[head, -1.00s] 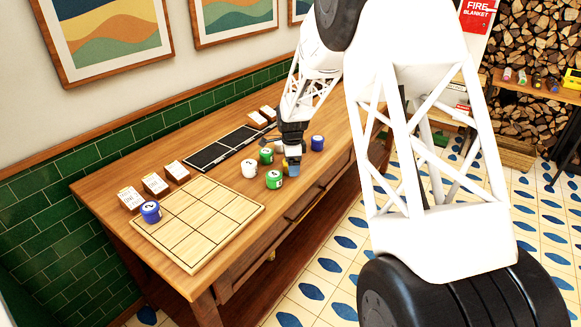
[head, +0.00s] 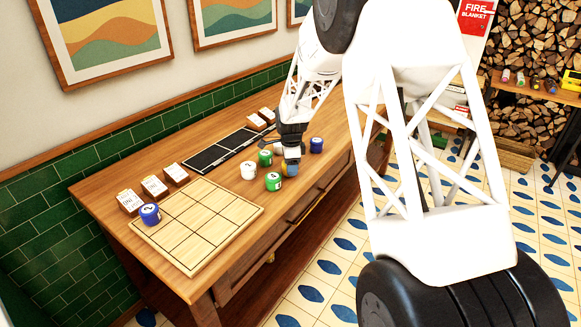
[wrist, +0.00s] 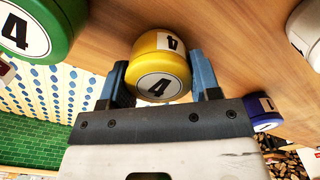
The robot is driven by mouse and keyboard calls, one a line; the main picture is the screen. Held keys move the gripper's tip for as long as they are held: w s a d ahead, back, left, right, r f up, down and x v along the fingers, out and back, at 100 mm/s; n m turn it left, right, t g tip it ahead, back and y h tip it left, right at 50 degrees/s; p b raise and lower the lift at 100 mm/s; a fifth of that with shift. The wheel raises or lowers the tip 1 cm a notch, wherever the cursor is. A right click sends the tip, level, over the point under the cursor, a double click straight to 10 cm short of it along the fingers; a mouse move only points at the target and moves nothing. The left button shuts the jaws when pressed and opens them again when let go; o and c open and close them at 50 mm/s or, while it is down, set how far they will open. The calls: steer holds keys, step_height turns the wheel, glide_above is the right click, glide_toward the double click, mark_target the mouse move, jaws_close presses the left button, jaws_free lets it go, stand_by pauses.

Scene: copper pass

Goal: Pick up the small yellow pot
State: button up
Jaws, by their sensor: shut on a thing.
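The small yellow pot (wrist: 160,62) has a white label with a black 4 and shows between the two blue fingers of my gripper (wrist: 160,80) in the wrist view. My gripper is shut on it. In the head view my gripper (head: 291,166) is low over the front edge of the table, between a green pot (head: 273,182) and a blue pot (head: 316,145). The yellow pot is mostly hidden there behind the fingers. I cannot tell whether it touches the tabletop.
Another green pot (head: 265,158) and a white pot (head: 248,171) stand close on the left. A gridded wooden board (head: 200,225) with a blue pot (head: 150,214) at its corner lies further left. A black tray (head: 220,152) and white-topped blocks (head: 154,186) line the back.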

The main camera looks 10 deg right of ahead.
steer(key=shift+r, duration=0.4)
step_height(320, 180, up, 3)
steer(key=s+r, duration=0.1)
steer(key=s, duration=1.5)
steer(key=shift+d, duration=0.15)
stand_by(0.3)
steer(key=shift+m, duration=0.4)
steer(key=s+a, duration=0.1)
steer(key=a, duration=0.4)
steer(key=s+a, duration=0.1)
steer(key=a, duration=0.4)
steer(key=s+a+r, duration=0.1)
steer(key=a, duration=0.4)
steer(key=shift+a, duration=0.2)
steer(key=shift+m, duration=0.5)
steer(key=s+a, duration=0.2)
steer(key=a, duration=0.3)
steer(key=s+a, duration=0.2)
steer(key=a, duration=0.3)
steer(key=s+a+r, duration=0.1)
steer(key=s+a, duration=0.2)
steer(key=a, duration=0.2)
steer(key=shift+a+r, duration=0.1)
steer(key=shift+w, duration=0.15)
